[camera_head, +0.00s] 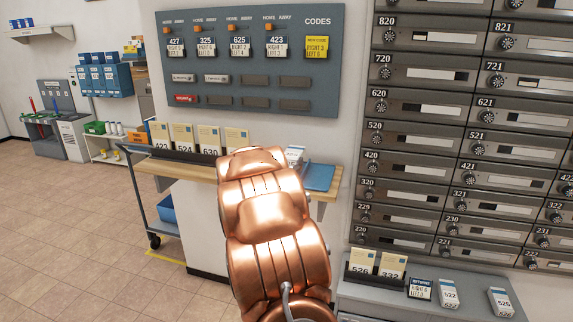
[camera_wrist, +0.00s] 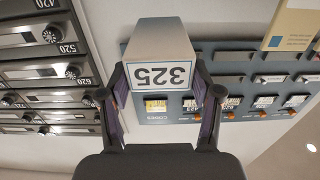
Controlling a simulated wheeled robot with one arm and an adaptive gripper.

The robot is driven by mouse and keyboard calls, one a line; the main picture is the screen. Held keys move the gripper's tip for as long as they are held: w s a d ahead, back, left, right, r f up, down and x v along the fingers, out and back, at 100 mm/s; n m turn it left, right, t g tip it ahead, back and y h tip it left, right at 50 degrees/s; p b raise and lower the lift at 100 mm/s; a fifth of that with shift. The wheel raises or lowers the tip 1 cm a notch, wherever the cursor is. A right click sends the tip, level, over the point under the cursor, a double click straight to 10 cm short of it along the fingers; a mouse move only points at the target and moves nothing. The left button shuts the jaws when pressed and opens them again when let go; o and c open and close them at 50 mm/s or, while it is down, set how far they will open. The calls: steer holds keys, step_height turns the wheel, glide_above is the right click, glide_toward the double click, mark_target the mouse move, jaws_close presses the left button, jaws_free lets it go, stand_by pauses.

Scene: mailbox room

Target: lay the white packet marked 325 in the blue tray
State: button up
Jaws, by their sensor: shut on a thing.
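The white packet marked 325 (camera_wrist: 162,60) shows upside down in the wrist view, between the two fingers of my gripper (camera_wrist: 162,88). The fingers touch its sides and are shut on it. In the head view my copper arm hides the gripper. A small white packet (camera_head: 294,155) shows just right of the arm there; its marking is too small to read, so I cannot tell if it is the held one. The blue tray (camera_head: 320,178) lies flat on the wooden counter, right of my arm, partly hidden by it. No packet is visible on its bare part.
A row of cream envelopes (camera_head: 183,137) stands on the counter at left. The codes board (camera_head: 250,60) hangs behind. Mailboxes (camera_head: 430,150) fill the right wall. A grey ledge (camera_head: 390,298) below holds cards and white packets (camera_head: 449,294). A cart (camera_head: 155,205) stands left.

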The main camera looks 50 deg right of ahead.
steer(key=d, duration=0.1)
steer(key=w+d+f, duration=0.1)
steer(key=d, duration=0.1)
steer(key=w+d+f, duration=0.1)
steer(key=d, duration=0.1)
steer(key=shift+d+f+b, duration=0.1)
steer(key=shift+f+b, duration=0.75)
steer(key=shift+f, duration=0.95)
steer(key=o, duration=1.2)
steer(key=shift+b+v, duration=0.5)
steer(key=shift+v, duration=5.55)
steer(key=shift+s, duration=0.1)
